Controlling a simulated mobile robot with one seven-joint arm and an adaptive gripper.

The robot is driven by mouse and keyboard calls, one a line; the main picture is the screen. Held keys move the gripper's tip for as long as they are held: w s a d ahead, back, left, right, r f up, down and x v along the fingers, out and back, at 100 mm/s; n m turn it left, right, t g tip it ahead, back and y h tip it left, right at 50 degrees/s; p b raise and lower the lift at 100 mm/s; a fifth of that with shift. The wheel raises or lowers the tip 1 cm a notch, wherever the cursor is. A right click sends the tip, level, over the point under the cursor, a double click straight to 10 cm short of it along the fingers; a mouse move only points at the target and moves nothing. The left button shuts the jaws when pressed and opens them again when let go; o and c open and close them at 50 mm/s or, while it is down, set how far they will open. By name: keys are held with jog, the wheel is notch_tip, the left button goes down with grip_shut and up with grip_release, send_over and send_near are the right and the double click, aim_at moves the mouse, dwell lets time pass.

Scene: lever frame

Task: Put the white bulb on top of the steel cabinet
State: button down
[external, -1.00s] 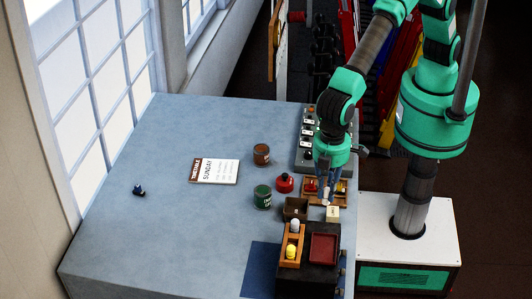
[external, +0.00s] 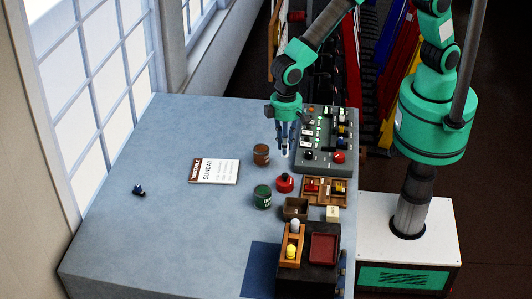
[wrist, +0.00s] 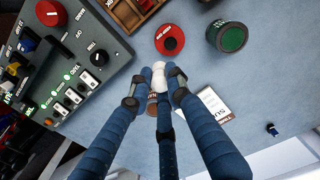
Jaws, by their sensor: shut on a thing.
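My gripper (external: 284,152) is shut on a white bulb (wrist: 158,76), whose pale end shows between the fingertips in the wrist view. In the external view the gripper hangs over the table, left of the grey switch panel (external: 326,155); the held bulb is too small to make out clearly there. Another white bulb-like piece (external: 294,224) stands in an orange wooden rack (external: 290,262) beside a yellow one (external: 292,251). I cannot pick out a steel cabinet with certainty; a dark box (external: 322,275) at the table's near edge bears the rack and a red tray (external: 324,248).
A brown jar (external: 261,155), a green jar (external: 262,197), a red round pot (external: 285,183), a wooden divided tray (external: 325,198), a small brown box (external: 296,208) and a pale block (external: 333,213) crowd the right side. The left side is mostly clear.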

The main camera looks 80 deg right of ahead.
jog(key=d+f+m+b, duration=0.1)
jog(key=d+f+m, duration=0.1)
jog(key=d, duration=0.8)
jog(key=d+f+m+b, duration=0.1)
jog(key=d+m, duration=0.3)
jog(key=d, duration=0.6)
jog(key=d+f+m+b, duration=0.1)
jog(key=d+f+m, duration=0.2)
jog(key=d, duration=0.8)
jog(key=shift+f+b, duration=0.25)
jog(key=shift+b, duration=0.1)
jog(key=shift+w, duration=0.1)
jog(key=w+a, duration=0.1)
jog(key=w, duration=0.4)
jog(key=w+a+f, duration=0.1)
jog(key=w, duration=0.4)
jog(key=w+a, duration=0.1)
jog(key=w, duration=0.4)
jog(key=shift+w+a+f, duration=0.25)
jog(key=shift+a+f, duration=0.05)
jog(key=shift+f+p, duration=0.3)
jog(key=shift+f, duration=1.4)
jog(key=shift+f, duration=0.15)
